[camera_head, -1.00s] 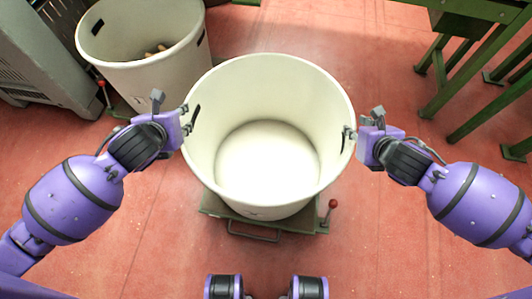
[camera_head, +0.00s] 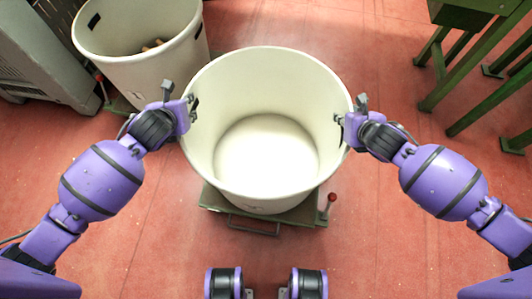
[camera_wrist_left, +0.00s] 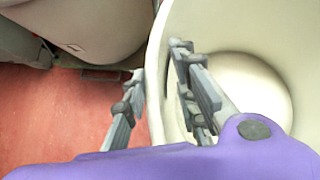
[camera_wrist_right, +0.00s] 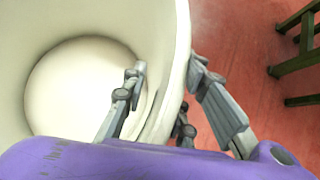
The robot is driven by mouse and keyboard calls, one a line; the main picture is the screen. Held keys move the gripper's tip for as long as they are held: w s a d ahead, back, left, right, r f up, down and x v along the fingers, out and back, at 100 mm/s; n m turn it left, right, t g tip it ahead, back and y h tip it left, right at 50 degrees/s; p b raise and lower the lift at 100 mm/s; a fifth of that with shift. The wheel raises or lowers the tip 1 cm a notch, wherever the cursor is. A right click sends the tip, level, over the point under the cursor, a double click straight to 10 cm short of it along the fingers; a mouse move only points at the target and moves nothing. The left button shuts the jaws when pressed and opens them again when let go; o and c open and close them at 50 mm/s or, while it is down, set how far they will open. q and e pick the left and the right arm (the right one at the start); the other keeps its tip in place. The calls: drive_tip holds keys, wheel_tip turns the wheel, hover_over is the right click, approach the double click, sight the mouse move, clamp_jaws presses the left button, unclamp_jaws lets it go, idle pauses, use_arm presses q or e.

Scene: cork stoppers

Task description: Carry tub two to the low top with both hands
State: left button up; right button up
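A large, cream, empty tub (camera_head: 265,75) stands upright in front of me on a low green stand (camera_head: 225,209). No readable number shows, so I cannot tell from markings that it is tub two. My left gripper (camera_head: 190,106) is at its left rim. In the left wrist view its fingers (camera_wrist_left: 158,65) are apart, one outside the wall and one inside. My right gripper (camera_head: 346,115) is at the right rim. In the right wrist view its fingers (camera_wrist_right: 167,72) also straddle the wall, apart. Finger contact with the wall is unclear.
A second cream tub (camera_head: 150,80) with some corks stands at the upper left, beside a grey machine (camera_head: 40,50). Green table-like frames (camera_head: 470,15) stand at the upper right; I cannot tell which is the low top. A red-knobbed lever (camera_head: 332,197) is by the stand.

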use_arm(q)
drive_tip(key=shift+w+f, duration=0.1)
drive_tip(key=shift+f, duration=0.05)
use_arm(e)
drive_tip(key=shift+w+f, duration=0.1)
drive_tip(key=shift+f, duration=0.05)
use_arm(q)
clamp_jaws()
use_arm(e)
clamp_jaws()
use_arm(q)
drive_tip(key=shift+w+r, duration=0.1)
drive_tip(key=shift+r, duration=0.15)
use_arm(e)
drive_tip(key=shift+w+r, duration=0.15)
drive_tip(key=shift+r, duration=0.1)
